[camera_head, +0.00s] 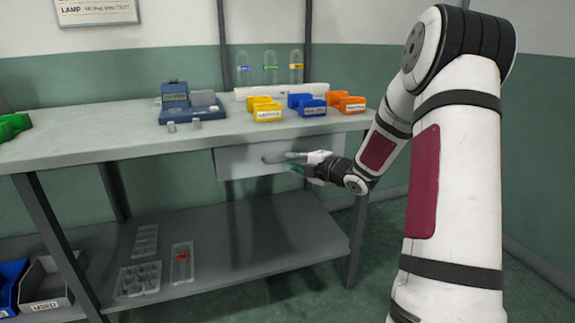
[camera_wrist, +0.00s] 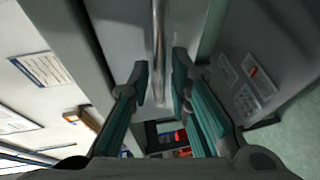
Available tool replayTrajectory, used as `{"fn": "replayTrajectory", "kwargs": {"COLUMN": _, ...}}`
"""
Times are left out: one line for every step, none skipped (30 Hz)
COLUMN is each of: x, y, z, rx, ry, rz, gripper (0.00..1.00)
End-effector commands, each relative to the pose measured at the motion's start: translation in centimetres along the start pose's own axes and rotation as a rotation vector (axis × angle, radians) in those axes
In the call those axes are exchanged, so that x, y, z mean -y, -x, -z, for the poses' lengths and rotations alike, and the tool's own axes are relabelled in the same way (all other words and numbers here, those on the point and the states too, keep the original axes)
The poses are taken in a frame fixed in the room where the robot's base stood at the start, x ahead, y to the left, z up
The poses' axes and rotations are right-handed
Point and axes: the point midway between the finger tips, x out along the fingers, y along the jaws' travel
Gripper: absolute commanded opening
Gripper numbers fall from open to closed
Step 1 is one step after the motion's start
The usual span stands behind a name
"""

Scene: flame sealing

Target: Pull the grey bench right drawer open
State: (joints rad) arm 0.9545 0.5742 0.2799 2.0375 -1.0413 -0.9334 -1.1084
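The grey bench right drawer (camera_head: 235,163) hangs under the right part of the benchtop and looks closed. Its bar handle (camera_head: 272,159) runs along the front, partly hidden by my gripper (camera_head: 296,161). In the wrist view the drawer front (camera_wrist: 120,30) is close ahead, and the handle (camera_wrist: 158,35) runs up the picture as a metal bar. My gripper (camera_wrist: 161,76) is open, with one teal finger on each side of the bar. A gap shows between each finger and the bar, so it is not gripped.
The grey benchtop (camera_head: 110,139) carries a blue device (camera_head: 195,112), yellow bins (camera_head: 265,110), blue bins (camera_head: 308,105) and orange bins (camera_head: 346,102). Clear trays (camera_head: 138,280) lie on the lower shelf (camera_head: 240,245). A bench leg (camera_head: 356,240) stands right of the drawer. Floor in front is free.

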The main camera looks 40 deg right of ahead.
Motion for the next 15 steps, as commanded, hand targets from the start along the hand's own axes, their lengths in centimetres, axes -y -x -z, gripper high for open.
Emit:
{"fn": "replayTrajectory", "kwargs": {"x": 0.1, "y": -0.8, "z": 0.0, "rx": -0.001, "ry": 0.001, "rz": 0.0, "gripper": 0.18}}
{"fn": "replayTrajectory", "kwargs": {"x": 0.1, "y": -1.1, "z": 0.0, "rx": -0.001, "ry": 0.001, "rz": -0.001, "gripper": 0.18}}
{"fn": "replayTrajectory", "kwargs": {"x": 0.1, "y": -1.5, "z": -0.1, "rx": 0.0, "ry": 0.0, "rz": 0.0, "gripper": 0.18}}
{"fn": "replayTrajectory", "kwargs": {"x": 0.1, "y": -1.7, "z": 0.0, "rx": 0.0, "ry": 0.0, "rz": 0.0, "gripper": 0.18}}
{"fn": "replayTrajectory", "kwargs": {"x": 0.1, "y": -2.0, "z": 0.0, "rx": 0.0, "ry": -0.001, "rz": 0.001, "gripper": 0.18}}
{"fn": "replayTrajectory", "kwargs": {"x": 0.1, "y": -2.2, "z": 0.0, "rx": 0.0, "ry": -0.001, "rz": 0.0, "gripper": 0.18}}
{"fn": "replayTrajectory", "kwargs": {"x": 0.0, "y": -2.4, "z": 0.0, "rx": 0.0, "ry": 0.0, "rz": 0.0, "gripper": 0.18}}
{"fn": "replayTrajectory", "kwargs": {"x": 0.0, "y": -2.5, "z": 0.0, "rx": 0.0, "ry": 0.0, "rz": -0.001, "gripper": 0.18}}
{"fn": "replayTrajectory", "kwargs": {"x": 0.0, "y": -2.5, "z": 0.0, "rx": 0.0, "ry": -0.001, "rz": -0.001, "gripper": 0.18}}
{"fn": "replayTrajectory", "kwargs": {"x": 0.0, "y": -2.6, "z": 0.0, "rx": 0.0, "ry": -0.001, "rz": -0.001, "gripper": 0.18}}
{"fn": "replayTrajectory", "kwargs": {"x": 0.0, "y": -2.6, "z": 0.0, "rx": 0.0, "ry": -0.001, "rz": 0.0, "gripper": 0.18}}
{"fn": "replayTrajectory", "kwargs": {"x": 0.0, "y": -2.6, "z": 0.0, "rx": 0.001, "ry": -0.001, "rz": 0.0, "gripper": 0.18}}
{"fn": "replayTrajectory", "kwargs": {"x": 0.0, "y": -2.6, "z": 0.0, "rx": 0.001, "ry": -0.001, "rz": 0.0, "gripper": 0.18}}
{"fn": "replayTrajectory", "kwargs": {"x": 0.0, "y": -2.6, "z": 0.0, "rx": 0.001, "ry": -0.001, "rz": 0.0, "gripper": 0.18}}
{"fn": "replayTrajectory", "kwargs": {"x": 0.0, "y": -2.6, "z": 0.0, "rx": 0.001, "ry": -0.001, "rz": 0.0, "gripper": 0.18}}
